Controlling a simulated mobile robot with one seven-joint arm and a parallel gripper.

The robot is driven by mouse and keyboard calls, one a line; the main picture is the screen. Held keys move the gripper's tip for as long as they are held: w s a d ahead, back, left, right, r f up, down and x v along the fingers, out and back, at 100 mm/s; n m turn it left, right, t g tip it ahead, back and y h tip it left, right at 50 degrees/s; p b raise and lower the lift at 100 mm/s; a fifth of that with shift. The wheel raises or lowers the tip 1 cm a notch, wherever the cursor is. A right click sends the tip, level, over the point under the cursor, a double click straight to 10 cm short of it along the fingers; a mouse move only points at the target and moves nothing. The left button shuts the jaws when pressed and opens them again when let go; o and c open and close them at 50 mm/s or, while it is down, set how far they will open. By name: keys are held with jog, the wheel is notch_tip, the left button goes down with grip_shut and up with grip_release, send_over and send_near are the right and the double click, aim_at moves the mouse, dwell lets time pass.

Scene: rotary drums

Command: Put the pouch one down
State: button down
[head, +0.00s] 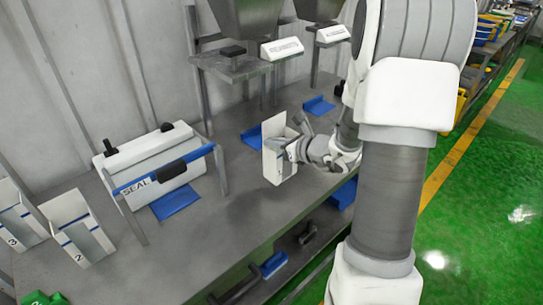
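A white, open-topped pouch-like container (279,166), taken as pouch one, is at my gripper (291,148) in the middle of the head view. No number shows on it. My gripper reaches it from the right, with its fingers at the upper wall, and appears shut on it. The fingertips are small and partly hidden by the container. It looks upright, over the grey metal table (225,212) near its front edge. I cannot tell whether its base touches the table.
A SEAL machine (155,165) with a blue plate stands to the left. White holders marked 2 (77,228) and 3 (17,220) stand at far left. Hoppers (248,22) are behind, with blue plates (252,136) below. Table between sealer and container is clear.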

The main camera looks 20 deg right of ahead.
jog(key=shift+w+a+f, duration=0.1)
jog(key=shift+f, duration=0.95)
jog(key=shift+w+a+f, duration=0.1)
jog(key=shift+f, duration=0.95)
jog(key=shift+f+b, duration=0.2)
jog(key=shift+b, duration=0.2)
jog(key=c, duration=1.1)
grip_release()
jog(key=shift+s, duration=0.1)
jog(key=shift+o, duration=0.2)
